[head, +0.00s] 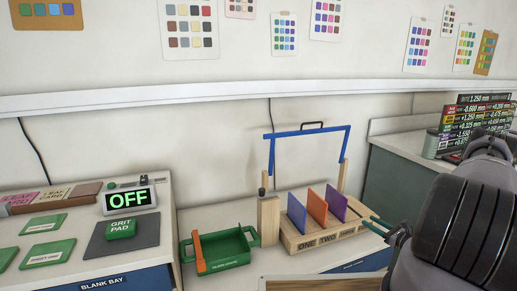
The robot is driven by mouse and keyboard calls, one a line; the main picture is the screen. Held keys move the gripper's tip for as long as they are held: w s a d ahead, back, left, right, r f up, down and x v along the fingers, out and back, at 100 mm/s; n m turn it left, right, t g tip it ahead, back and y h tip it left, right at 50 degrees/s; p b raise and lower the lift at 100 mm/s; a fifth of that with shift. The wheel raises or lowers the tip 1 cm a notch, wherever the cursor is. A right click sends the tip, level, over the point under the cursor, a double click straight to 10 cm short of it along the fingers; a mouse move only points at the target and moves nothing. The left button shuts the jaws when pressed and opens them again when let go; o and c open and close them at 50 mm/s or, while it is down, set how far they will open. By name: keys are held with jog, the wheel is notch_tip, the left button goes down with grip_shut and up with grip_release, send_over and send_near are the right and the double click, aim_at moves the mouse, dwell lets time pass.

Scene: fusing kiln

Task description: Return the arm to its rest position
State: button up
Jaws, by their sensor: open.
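My arm fills the lower right of the head view, its thick grey and black links close to the camera. Two slim dark green prongs, which look like the fingers of my gripper (368,222), stick out to the left past the arm. They stand slightly apart, and I see nothing between them. They appear just right of a wooden rack (298,243) holding blue, orange and purple upright panels. I cannot tell whether they touch it. The rest of the gripper is hidden behind my arm.
A green tray (222,262) with an orange piece stands left of the rack. A blue frame (310,133) rises behind it. An OFF display (129,199) and a grit pad (120,229) sit on the left bench. Stacked labels (475,125) stand at far right, partly behind my arm.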

jog(key=s+a+r+n+g+y, duration=0.1)
jog(key=a+r+n+g, duration=0.35)
jog(key=r, duration=0.65)
jog(key=s+a+r+n+g+y, duration=0.1)
jog(key=a+r+n+g, duration=0.2)
jog(key=a+r+n, duration=0.5)
jog(key=a+r+n+g+y, duration=0.1)
jog(key=a+r+n+g, duration=0.2)
jog(key=r, duration=1)
jog(key=s+a+r+n+t+h, duration=0.1)
jog(key=s+r+n+h, duration=0.3)
jog(key=s+r, duration=0.7)
jog(key=s+a+r+n+t+h, duration=0.1)
jog(key=s+a+r+n+h, duration=0.3)
jog(key=s+r, duration=0.6)
jog(key=s+n+h, duration=0.1)
jog(key=s, duration=0.3)
jog(key=shift+s+a+r+t+h, duration=0.2)
jog(key=shift+s+r+t+h, duration=0.1)
jog(key=shift+s+r+t, duration=0.1)
jog(key=shift+n, duration=0.25)
jog(key=shift+c, duration=0.3)
